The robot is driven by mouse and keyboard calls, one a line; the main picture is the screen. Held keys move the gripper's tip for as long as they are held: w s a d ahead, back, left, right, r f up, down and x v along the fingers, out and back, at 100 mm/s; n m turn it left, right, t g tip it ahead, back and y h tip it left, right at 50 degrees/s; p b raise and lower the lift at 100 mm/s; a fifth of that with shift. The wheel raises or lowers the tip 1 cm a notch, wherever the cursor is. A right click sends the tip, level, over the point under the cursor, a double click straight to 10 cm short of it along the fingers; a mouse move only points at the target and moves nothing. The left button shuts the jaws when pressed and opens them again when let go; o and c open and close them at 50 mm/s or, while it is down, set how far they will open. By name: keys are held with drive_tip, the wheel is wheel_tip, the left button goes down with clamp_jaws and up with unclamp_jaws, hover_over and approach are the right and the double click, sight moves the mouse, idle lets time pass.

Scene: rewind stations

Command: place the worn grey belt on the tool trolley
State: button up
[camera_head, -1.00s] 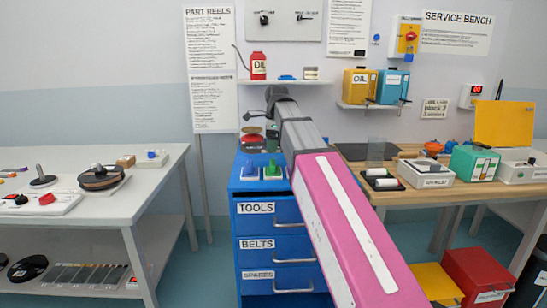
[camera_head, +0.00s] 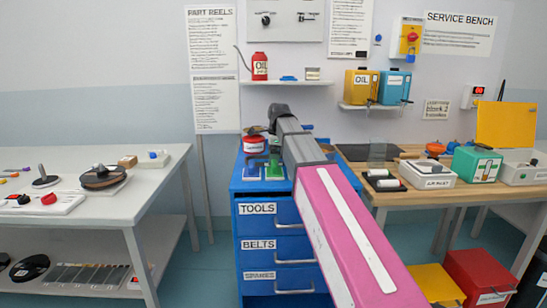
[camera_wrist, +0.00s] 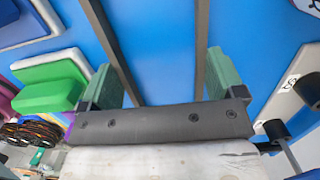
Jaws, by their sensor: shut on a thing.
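The tool trolley (camera_head: 250,190) is a blue cabinet with drawers labelled TOOLS, BELTS and SPARES, in the middle of the head view. My gripper (camera_wrist: 160,82) is over a blue surface in the wrist view, its green-padded fingers apart with dark strips between them. These strips look like the worn grey belt (camera_wrist: 203,40); they run up out of the frame, so its whole shape is hidden. I cannot tell whether the belt touches the blue surface. In the head view my arm hides part of the trolley top, and the fingers are hard to make out.
Green blocks (camera_head: 274,171) stand on the trolley top; a green block (camera_wrist: 52,85) also shows left in the wrist view. A red tin (camera_head: 254,145) is at the back. A white table (camera_head: 150,180) stands left, a wooden bench (camera_head: 410,197) right.

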drive_tip(key=o, duration=0.7)
drive_tip(key=shift+f, duration=0.1)
drive_tip(key=r, duration=0.4)
drive_tip(key=d+r, duration=0.1)
drive_tip(key=r, duration=0.7)
drive_tip(key=shift+d+r, duration=0.15)
drive_tip(key=shift+d, duration=0.1)
